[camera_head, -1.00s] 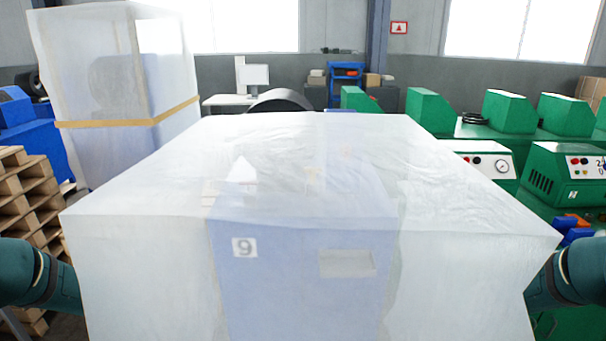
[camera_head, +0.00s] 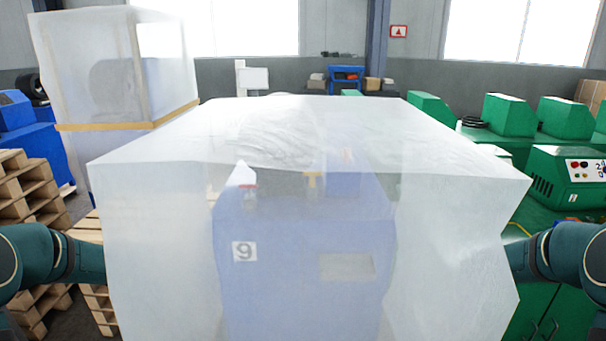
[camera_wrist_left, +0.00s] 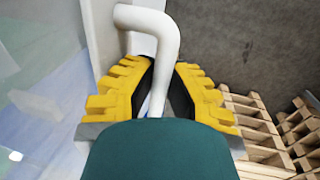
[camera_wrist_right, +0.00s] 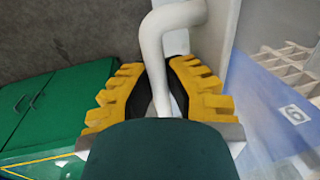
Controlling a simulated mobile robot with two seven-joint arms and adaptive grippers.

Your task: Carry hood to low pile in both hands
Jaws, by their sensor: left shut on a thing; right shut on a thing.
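The hood (camera_head: 450,260) is a large translucent white box. In the head view it fills the middle, and a blue machine marked 9 (camera_head: 300,270) shows through it. My left gripper (camera_wrist_left: 155,85) is shut on a white bent handle (camera_wrist_left: 150,30) at the hood's left side. My right gripper (camera_wrist_right: 165,85) is shut on a matching white handle (camera_wrist_right: 170,18) at its right side. Both grippers are hidden behind the hood's sides in the head view. I cannot tell which pile is the low one.
Wooden pallets (camera_head: 25,190) are stacked at the left. Another translucent hood with a tan band (camera_head: 130,125) stands behind them. Green machines (camera_head: 565,175) and a green cabinet (camera_head: 550,310) are close on the right. A blue machine (camera_head: 40,140) stands at the far left.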

